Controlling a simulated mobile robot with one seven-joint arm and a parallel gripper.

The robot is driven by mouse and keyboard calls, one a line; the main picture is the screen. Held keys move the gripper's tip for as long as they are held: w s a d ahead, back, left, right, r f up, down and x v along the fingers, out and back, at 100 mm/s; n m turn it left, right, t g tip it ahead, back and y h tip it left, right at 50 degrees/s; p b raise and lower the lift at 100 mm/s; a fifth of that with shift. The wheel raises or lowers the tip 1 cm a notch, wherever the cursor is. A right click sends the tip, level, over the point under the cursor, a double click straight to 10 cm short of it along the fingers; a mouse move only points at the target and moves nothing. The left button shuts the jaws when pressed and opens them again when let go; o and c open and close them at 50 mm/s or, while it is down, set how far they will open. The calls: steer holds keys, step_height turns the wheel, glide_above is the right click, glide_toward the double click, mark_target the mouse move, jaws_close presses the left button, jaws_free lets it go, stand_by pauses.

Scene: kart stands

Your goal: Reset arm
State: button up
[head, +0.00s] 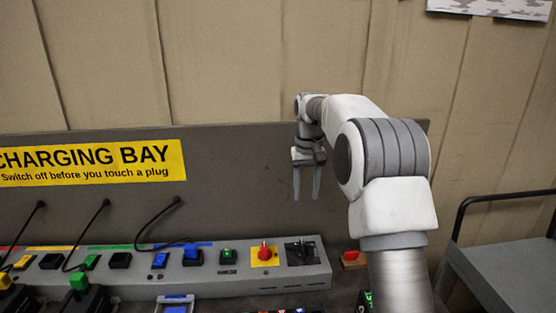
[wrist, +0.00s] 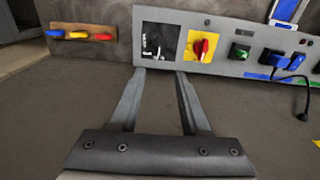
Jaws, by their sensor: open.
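My gripper (head: 307,190) hangs with its fingers down in front of the grey back panel, above the right end of the charging strip. In the wrist view my gripper (wrist: 160,75) is open, with nothing between its two fingers. Its fingertips appear near the black switch (wrist: 158,42) and the red knob on a yellow plate (wrist: 200,48); I cannot tell the exact gap. In the head view the black switch (head: 300,250) and red knob (head: 264,252) sit below the gripper.
The grey charging strip (head: 225,285) carries several coloured plugs and switches, with black cables at the left. A yellow "Charging bay" sign (head: 95,163) is on the panel. A grey cart (head: 515,265) with a black rail stands at the right. Red, yellow and blue pieces sit on a holder (wrist: 85,47).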

steer(key=s+r+t, duration=0.1)
steer(key=s+r, duration=0.5)
steer(key=s, duration=0.3)
steer(key=s+r+t, duration=0.2)
steer(key=s+r, duration=0.3)
steer(key=s, duration=0.4)
steer(key=s+f+t, duration=0.1)
steer(key=s+f, duration=0.1)
steer(key=s, duration=0.7)
steer(key=s+f+t, duration=0.1)
steer(key=s+f, duration=0.2)
steer(key=s, duration=0.6)
steer(key=shift+s, duration=0.4)
steer(key=shift+w, duration=0.1)
